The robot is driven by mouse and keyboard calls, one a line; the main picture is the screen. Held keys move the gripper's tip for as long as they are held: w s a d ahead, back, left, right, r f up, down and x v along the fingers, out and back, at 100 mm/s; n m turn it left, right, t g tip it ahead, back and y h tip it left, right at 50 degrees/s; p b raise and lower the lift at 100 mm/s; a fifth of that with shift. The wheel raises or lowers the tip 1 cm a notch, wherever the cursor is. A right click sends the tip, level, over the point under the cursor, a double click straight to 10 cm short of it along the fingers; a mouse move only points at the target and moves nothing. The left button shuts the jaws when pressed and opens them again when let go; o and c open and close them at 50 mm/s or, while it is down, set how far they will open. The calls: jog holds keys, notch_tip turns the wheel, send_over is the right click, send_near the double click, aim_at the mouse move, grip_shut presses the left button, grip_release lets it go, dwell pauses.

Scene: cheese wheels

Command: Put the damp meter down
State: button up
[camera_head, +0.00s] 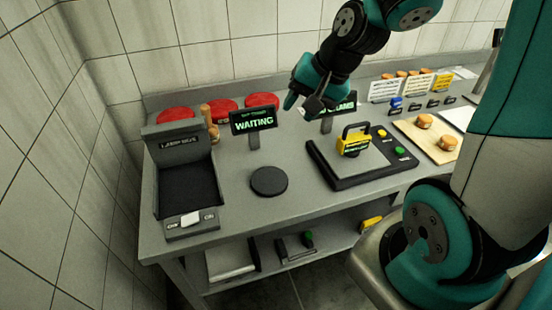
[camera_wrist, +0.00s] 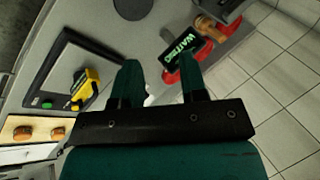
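The yellow device with a dark handle and a small lit green display, which I take to be the damp meter (camera_head: 355,146), stands upright on the grey plate of a black-framed pad (camera_head: 335,180). It also shows in the wrist view (camera_wrist: 84,89), left of my fingers, on the same pad (camera_wrist: 62,66). My gripper (camera_head: 302,104) is above the back of the bench, left of the meter and apart from it. In the wrist view my gripper (camera_wrist: 160,64) has its two teal fingers spread with nothing held between them.
A "WAITING" sign (camera_head: 254,121) and a second sign (camera_head: 338,106), partly hidden by my gripper, stand near it. Red wheels (camera_head: 262,100) lie behind. A black disc (camera_head: 269,181) lies in front. A black open-topped machine (camera_head: 185,180) is left; a wooden board (camera_head: 432,144) is right.

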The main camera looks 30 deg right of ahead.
jog(key=s+a+r+n+g, duration=0.2)
jog(key=s+a+n, duration=0.5)
jog(key=s+a, duration=0.1)
jog(key=s+a+r+n+g+y, duration=0.1)
jog(key=s+a+r+n+g, duration=0.1)
jog(key=s+a+n, duration=0.6)
jog(key=shift+a+r+g, duration=0.15)
jog(key=shift+r+g, duration=0.15)
jog(key=shift+r, duration=0.3)
notch_tip(320, 180, down, 4)
jog(key=b, duration=0.4)
jog(key=shift+w+f, duration=0.1)
